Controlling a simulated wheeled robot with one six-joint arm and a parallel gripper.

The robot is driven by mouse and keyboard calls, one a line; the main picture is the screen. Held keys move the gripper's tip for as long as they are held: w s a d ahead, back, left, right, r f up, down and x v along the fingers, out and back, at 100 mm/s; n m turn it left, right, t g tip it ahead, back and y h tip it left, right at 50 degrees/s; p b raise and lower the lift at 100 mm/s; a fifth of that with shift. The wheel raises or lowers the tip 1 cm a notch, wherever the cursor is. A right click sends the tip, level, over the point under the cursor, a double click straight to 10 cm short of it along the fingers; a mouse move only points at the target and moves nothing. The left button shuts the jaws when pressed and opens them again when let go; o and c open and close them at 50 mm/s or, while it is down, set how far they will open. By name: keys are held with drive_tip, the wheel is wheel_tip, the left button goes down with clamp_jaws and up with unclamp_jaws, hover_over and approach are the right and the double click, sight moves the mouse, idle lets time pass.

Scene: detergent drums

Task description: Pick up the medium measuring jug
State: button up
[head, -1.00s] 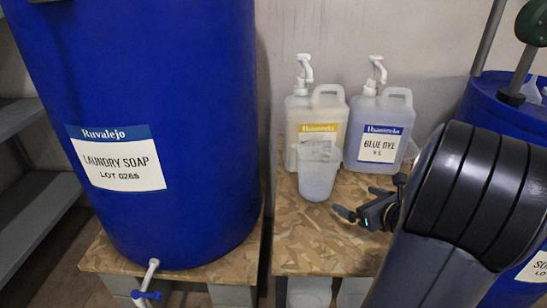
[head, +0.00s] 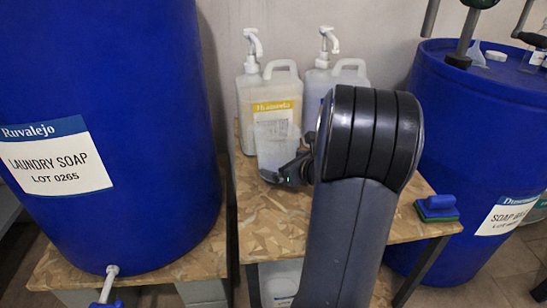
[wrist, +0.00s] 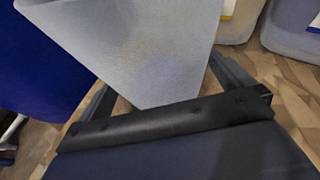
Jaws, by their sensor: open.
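A translucent whitish measuring jug (head: 274,142) stands on the wood-chip-patterned bench (head: 270,228), in front of the container with the yellow label. My gripper (head: 282,172) is at the jug's lower right side in the head view, partly hidden by my arm. In the wrist view the jug (wrist: 135,40) fills the upper middle. The open fingers of my gripper (wrist: 160,75) lie on either side of it, with the jug between them. I cannot tell whether either finger touches it.
Pump containers with a yellow label (head: 257,84) and a bluish tint (head: 318,86) stand behind. A blue laundry soap drum (head: 110,150) is left, another blue drum (head: 450,130) right.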

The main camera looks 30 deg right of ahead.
drive_tip(key=shift+w+f, duration=0.2)
drive_tip(key=shift+w, duration=0.35)
drive_tip(key=c, duration=0.8)
drive_tip(key=shift+r, duration=0.15)
